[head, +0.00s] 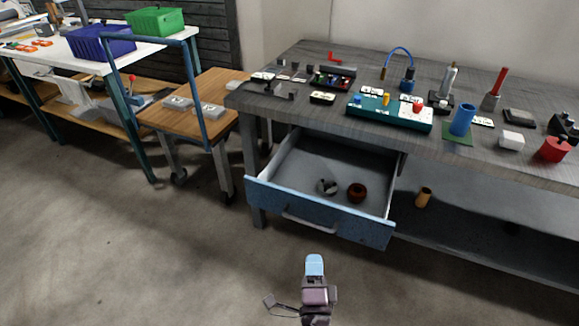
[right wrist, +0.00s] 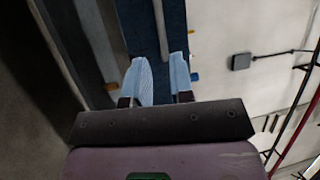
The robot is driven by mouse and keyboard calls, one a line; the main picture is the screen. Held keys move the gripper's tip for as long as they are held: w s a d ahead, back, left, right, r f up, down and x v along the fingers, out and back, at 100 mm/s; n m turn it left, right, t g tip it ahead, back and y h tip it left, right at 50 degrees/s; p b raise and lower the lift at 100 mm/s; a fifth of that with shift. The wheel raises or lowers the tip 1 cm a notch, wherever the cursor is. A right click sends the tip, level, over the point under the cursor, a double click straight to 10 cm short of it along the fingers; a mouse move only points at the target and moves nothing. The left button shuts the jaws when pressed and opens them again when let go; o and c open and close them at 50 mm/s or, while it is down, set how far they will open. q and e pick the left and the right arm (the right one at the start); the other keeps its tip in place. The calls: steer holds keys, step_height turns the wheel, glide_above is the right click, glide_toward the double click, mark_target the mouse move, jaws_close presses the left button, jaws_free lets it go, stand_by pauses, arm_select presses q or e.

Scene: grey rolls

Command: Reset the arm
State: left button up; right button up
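My right gripper (head: 314,264) is at the bottom middle of the head view, over the floor in front of the open blue drawer (head: 310,214). It is apart from the drawer. In the right wrist view, its two pale blue fingers (right wrist: 161,72) stand apart with a gap between them and nothing held. A dark blue panel shows beyond them, probably the drawer front. Inside the drawer lie a grey roll (head: 327,186) and a brown, round, hollow piece (head: 357,192). My left gripper is not in view.
A wooden cart (head: 180,118) is at left. The floor in front is clear.

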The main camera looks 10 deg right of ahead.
arm_select(q)
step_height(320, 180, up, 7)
steer(key=p, duration=0.8)
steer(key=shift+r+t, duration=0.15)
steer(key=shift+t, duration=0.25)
arm_select(e)
steer(key=s+d+r+n+g+y, duration=0.1)
steer(key=s+d+r+n+g, duration=0.1)
steer(key=s+d+n, duration=0.3)
steer(key=s+d+r+n+g+y, duration=0.1)
steer(key=s+d+n+g, duration=0.2)
steer(key=s+n, duration=0.5)
steer(key=s+d+r+n+g+y, duration=0.1)
steer(key=s+d+r+n+g, duration=0.1)
steer(key=s+d+n, duration=0.4)
steer(key=s+n+g, duration=0.1)
steer(key=s, duration=0.3)
steer(key=shift+s+d+r+n+g+y, duration=0.3)
steer(key=shift+s+d+r+y, duration=0.05)
steer(key=shift+y, duration=0.05)
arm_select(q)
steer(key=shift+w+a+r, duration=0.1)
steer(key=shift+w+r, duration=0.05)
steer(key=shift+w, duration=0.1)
arm_select(e)
steer(key=shift+s+d, duration=0.1)
